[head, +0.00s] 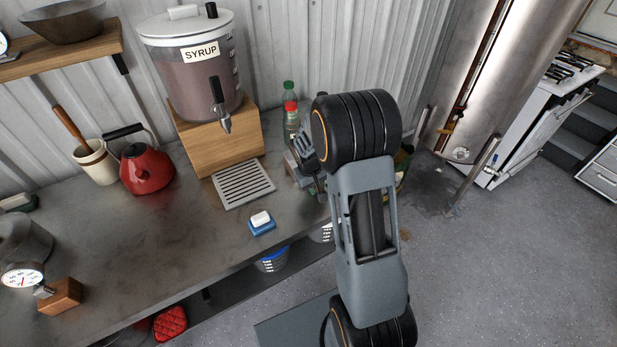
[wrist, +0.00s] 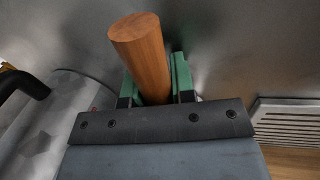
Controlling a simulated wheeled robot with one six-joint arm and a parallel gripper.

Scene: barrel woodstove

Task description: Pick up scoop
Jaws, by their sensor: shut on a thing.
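In the wrist view, my gripper (wrist: 155,82) is shut, its two green-padded fingers on either side of a round wooden handle, which I take to be the scoop (wrist: 142,50). The handle's end points up toward the camera. The rest of it is hidden behind the gripper body. In the head view, my arm covers most of the area at the right end of the counter, and I cannot make out the scoop there.
The grey metal counter (head: 140,240) holds a syrup dispenser (head: 195,75) on a wooden stand, a drip tray (head: 243,184), a blue sponge dish (head: 262,226), a red kettle (head: 147,168) and a white crock (head: 97,163). A green-capped bottle (head: 290,110) stands close to my arm.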

